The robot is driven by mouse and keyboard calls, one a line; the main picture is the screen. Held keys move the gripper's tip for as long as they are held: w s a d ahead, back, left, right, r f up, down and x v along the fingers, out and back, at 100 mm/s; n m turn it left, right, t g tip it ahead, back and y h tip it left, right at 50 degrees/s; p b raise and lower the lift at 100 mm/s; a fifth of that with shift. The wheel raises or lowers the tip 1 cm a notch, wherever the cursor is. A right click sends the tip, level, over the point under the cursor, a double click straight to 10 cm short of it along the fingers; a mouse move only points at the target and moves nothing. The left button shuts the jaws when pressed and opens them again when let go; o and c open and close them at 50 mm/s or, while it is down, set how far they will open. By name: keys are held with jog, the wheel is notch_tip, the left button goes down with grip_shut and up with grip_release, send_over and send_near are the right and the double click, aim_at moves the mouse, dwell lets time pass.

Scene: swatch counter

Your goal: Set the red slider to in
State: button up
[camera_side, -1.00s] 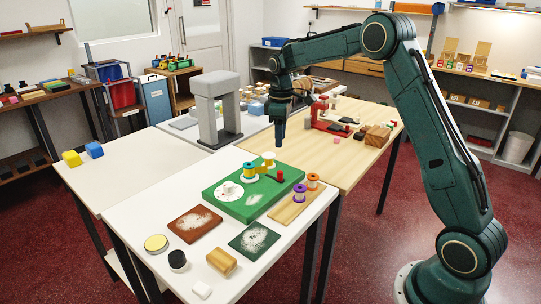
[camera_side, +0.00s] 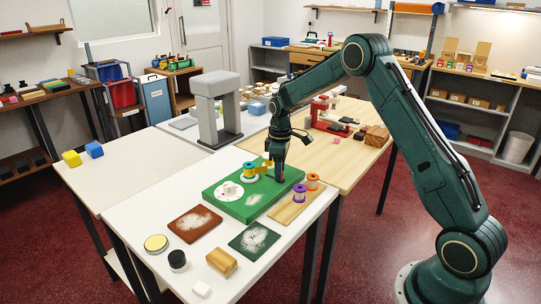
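The green board (camera_side: 238,207) lies on the white table, with a white round dial (camera_side: 228,191) at its left and a blue-and-yellow spool (camera_side: 249,170) near its back. My gripper (camera_side: 279,178) points straight down at the right part of the board, where the red slider's knob stands. The gripper covers nearly all of the knob, so I cannot tell the slider's setting. The fingers are too small and dark to tell whether they are open or shut on the knob.
A wooden tray with a purple spool (camera_side: 299,193) and an orange spool (camera_side: 312,181) is close at the right. A brown pad (camera_side: 195,223), a dark green pad (camera_side: 254,241) and a wooden block (camera_side: 221,262) lie in front. The left white table is mostly clear.

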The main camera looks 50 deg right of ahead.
aim_at(269, 176)
jog(key=shift+c, duration=0.2)
grip_shut()
jog(key=shift+w, duration=2.25)
jog(key=shift+o, duration=0.2)
grip_release()
jog(key=shift+w, duration=0.1)
